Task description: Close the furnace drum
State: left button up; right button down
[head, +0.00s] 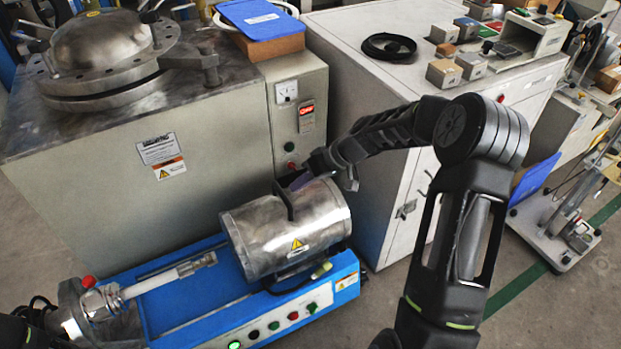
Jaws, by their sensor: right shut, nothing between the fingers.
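The furnace drum (262,238) is a shiny metal cylinder lying on its side on a blue bench unit (196,318). It has a yellow warning label on its front and a dark handle strip (284,203) on top. I cannot tell from this view whether its lid is fully down. My right gripper (300,182) is shut and empty, at the top back edge of the drum close to the handle. Whether it touches the drum is unclear. My left gripper is not in view; only a dark bit of my left arm may show at the lower left corner.
A large grey furnace cabinet (80,190) with a round metal lid stands behind at left. A white cabinet (385,95) stands behind at right. A metal rod assembly (150,285) lies left of the drum.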

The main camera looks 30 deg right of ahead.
jog(key=shift+x, duration=1.15)
jog(key=shift+a, duration=0.1)
jog(key=b, duration=0.2)
send_over(245, 223)
jog(key=a, duration=1.3)
jog(key=shift+w+p, duration=0.15)
jog(key=shift+p, duration=0.3)
jog(key=shift+a+r, duration=0.1)
jog(key=shift+r, duration=0.1)
